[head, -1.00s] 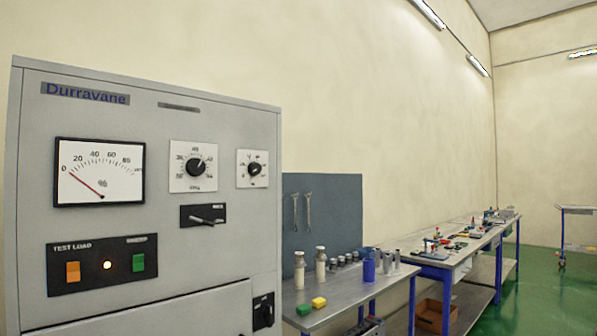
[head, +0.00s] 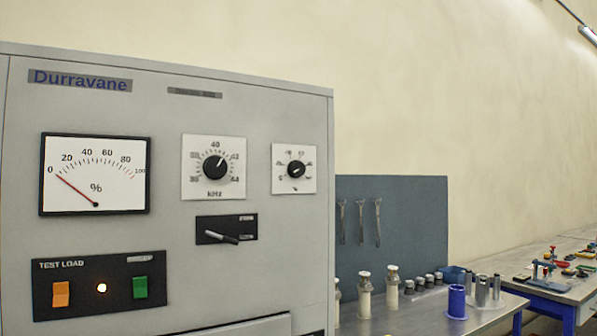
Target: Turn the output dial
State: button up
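A grey Durravane cabinet (head: 100,110) fills the left of the head view. Its front has a larger black knob (head: 215,167) on a white plate marked kHz. A smaller black knob (head: 296,170) sits on a white scale plate to its right; its markings are too small to read, and I cannot confirm that it is the output dial. A meter (head: 95,172) marked % has its red needle at about 0. My gripper is not in view, and nothing covers either knob.
Below the knobs are a lever switch (head: 222,237) and a TEST LOAD panel (head: 120,264) with an orange button, a lit lamp and a green button. A metal bench (head: 400,322) with bottles and a blue cylinder (head: 456,302) stands right of the cabinet.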

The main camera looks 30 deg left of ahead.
aim_at(296, 169)
jog(key=u, duration=0.4)
jog(key=i, duration=0.55)
jog(key=u, duration=0.55)
